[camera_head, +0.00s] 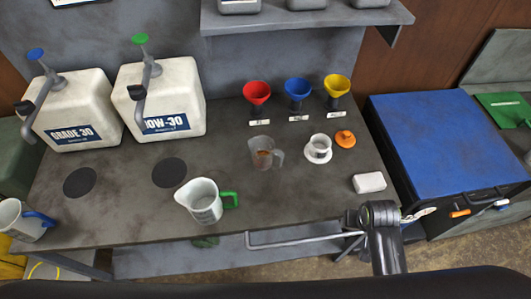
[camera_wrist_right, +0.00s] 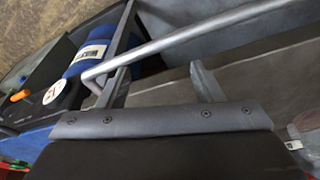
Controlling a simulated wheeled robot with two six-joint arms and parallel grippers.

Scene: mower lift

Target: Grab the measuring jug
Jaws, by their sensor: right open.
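A white measuring jug with a green handle (camera_head: 204,203) stands upright near the bench's front edge in the head view. A clear jug holding a little brown liquid (camera_head: 262,154) stands at mid-bench. A white jug with a blue handle (camera_head: 22,221) is at the far left, cut by the picture edge. My right gripper (camera_head: 348,232) is at the bench's front right edge, right of and apart from the jugs. The right wrist view shows its two fingers (camera_wrist_right: 160,76) spread, with no jug between them. My left gripper is not in view.
A metal rail (camera_head: 290,241) runs along the bench front, close to my right fingertips; contact is unclear. Two white canisters (camera_head: 165,98) stand back left. Funnels (camera_head: 297,88), a white cup (camera_head: 319,148), an orange cap (camera_head: 345,139) and a white block (camera_head: 369,182) are at right.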

